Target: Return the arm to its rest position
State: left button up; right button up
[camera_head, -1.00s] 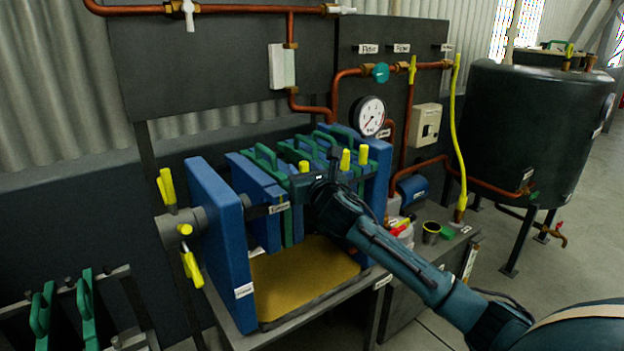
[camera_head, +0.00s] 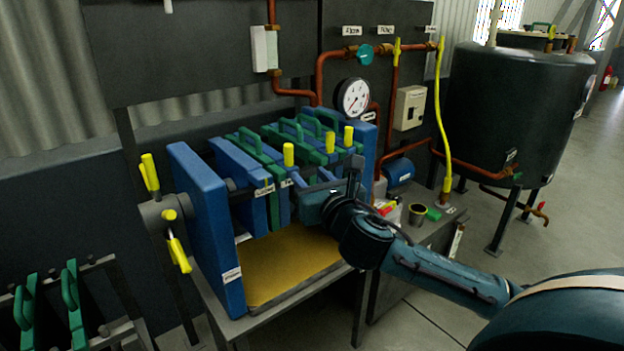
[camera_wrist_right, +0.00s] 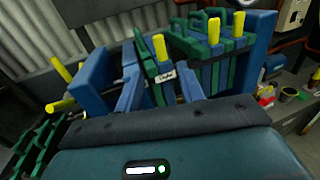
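My right arm comes in from the lower right of the head view. Its gripper (camera_head: 311,178) is in front of the green and blue plates of the filter press. Two blue fingers stand apart with nothing visible between them, and they also show in the wrist view (camera_wrist_right: 160,86). Whether they touch a plate is unclear. A blue end plate (camera_head: 205,225) stands at the left of the press. My left gripper is out of view.
A tan tray (camera_head: 285,268) lies under the plates. A pressure gauge (camera_head: 354,97), copper pipes and a yellow hose (camera_head: 440,120) are behind. A dark tank (camera_head: 520,110) stands at the right. Small containers (camera_head: 417,213) sit on the side table. The floor at right is open.

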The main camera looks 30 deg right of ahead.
dwell(0.3)
jog(key=s+a+f+m+g+y+p, duration=0.2)
jog(key=s+a+f+m, duration=0.25)
jog(key=f+m, duration=0.35)
jog(key=s+a+f+m+g+y+p, duration=0.25)
jog(key=a+f+m, duration=0.3)
jog(key=f, duration=0.45)
pick_arm(q)
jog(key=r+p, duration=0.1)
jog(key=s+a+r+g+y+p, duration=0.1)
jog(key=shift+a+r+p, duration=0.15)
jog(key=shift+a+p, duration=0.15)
jog(key=shift+p, duration=0.1)
pick_arm(e)
jog(key=s+a+f+m+g+y, duration=0.1)
jog(key=s+a+f+m, duration=0.3)
jog(key=s+m, duration=0.3)
jog(key=s+a+f+m+g+y, duration=0.1)
jog(key=s+a+f+m, duration=0.3)
jog(key=s+m, duration=0.4)
jog(key=shift+f+m+g, duration=0.2)
jog(key=shift+m+g, duration=0.15)
jog(key=shift+m, duration=0.9)
